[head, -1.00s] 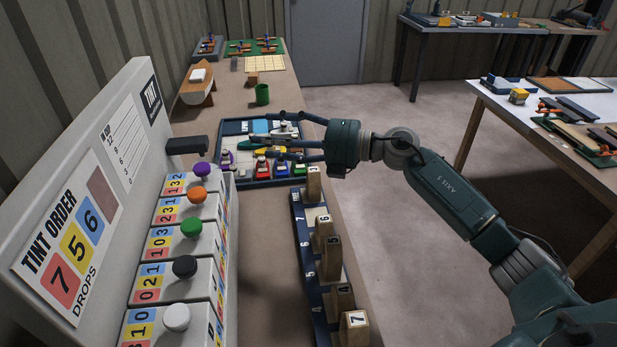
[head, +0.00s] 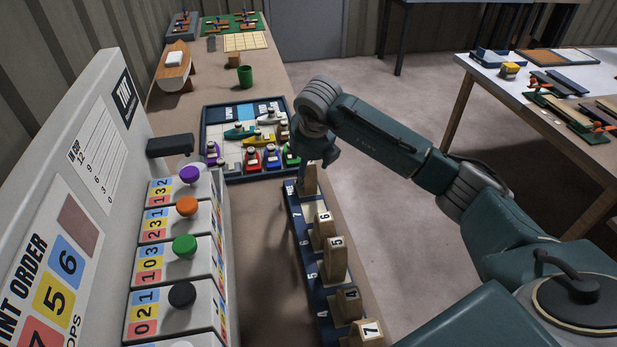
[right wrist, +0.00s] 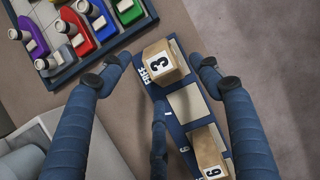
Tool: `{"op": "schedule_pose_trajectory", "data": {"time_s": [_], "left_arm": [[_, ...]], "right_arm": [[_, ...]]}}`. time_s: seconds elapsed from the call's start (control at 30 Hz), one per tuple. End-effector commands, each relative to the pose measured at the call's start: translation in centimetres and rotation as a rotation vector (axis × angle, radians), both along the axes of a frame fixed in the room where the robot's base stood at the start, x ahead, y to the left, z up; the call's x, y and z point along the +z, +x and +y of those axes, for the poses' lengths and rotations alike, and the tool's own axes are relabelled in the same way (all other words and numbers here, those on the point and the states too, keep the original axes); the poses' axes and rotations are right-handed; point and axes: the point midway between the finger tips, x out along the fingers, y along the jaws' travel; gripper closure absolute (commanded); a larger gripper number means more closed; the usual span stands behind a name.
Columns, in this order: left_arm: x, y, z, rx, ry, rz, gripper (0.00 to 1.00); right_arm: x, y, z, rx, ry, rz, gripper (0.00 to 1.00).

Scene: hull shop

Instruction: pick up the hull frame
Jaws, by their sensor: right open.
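Several wooden hull frames with number tags stand in a dark blue rack (head: 293,205) along the bench's right edge. The farthest hull frame (head: 309,181) is partly hidden behind my right gripper (head: 314,156); in the right wrist view this frame (right wrist: 163,66) carries a 3. My right gripper (right wrist: 160,72) is open, with fingers on either side of that frame and clear gaps; nothing is held. Another frame tagged 6 (head: 323,230) stands nearer, and a taller one tagged 5 (head: 336,262) follows. My left gripper is not in view.
A tray of coloured toy boats (head: 207,135) lies just beyond and left of the rack. A tint machine with coloured knobs (head: 185,245) stands on the left. Bare floor (head: 390,120) lies right of the bench.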

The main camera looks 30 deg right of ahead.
Motion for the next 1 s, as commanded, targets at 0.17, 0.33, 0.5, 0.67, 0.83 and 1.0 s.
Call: {"op": "schedule_pose_trajectory", "data": {"time_s": [0.17, 0.33, 0.5, 0.67, 0.83, 1.0], "left_arm": [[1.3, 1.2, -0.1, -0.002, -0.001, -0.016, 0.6], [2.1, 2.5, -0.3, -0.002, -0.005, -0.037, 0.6], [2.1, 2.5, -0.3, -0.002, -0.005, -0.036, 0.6], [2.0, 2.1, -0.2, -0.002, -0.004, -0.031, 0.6], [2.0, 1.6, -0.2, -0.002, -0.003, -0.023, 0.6], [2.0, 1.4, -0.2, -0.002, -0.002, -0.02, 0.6]], "right_arm": [[-1.6, 0.7, -0.3, -0.001, 0.001, 0.005, 0.36], [-4.0, 1.8, -0.5, -0.001, 0.001, 0.003, 0.36], [-4.9, 2.1, -0.6, 0.001, 0.001, 0.0, 0.36], [-4.9, 2.1, -0.6, 0.001, 0.001, 0.0, 0.36], [-4.8, 2.1, -0.6, 0.001, 0.001, 0.0, 0.7], [-4.8, 2.1, -0.6, 0.001, 0.002, -0.001, 0.89]]}}
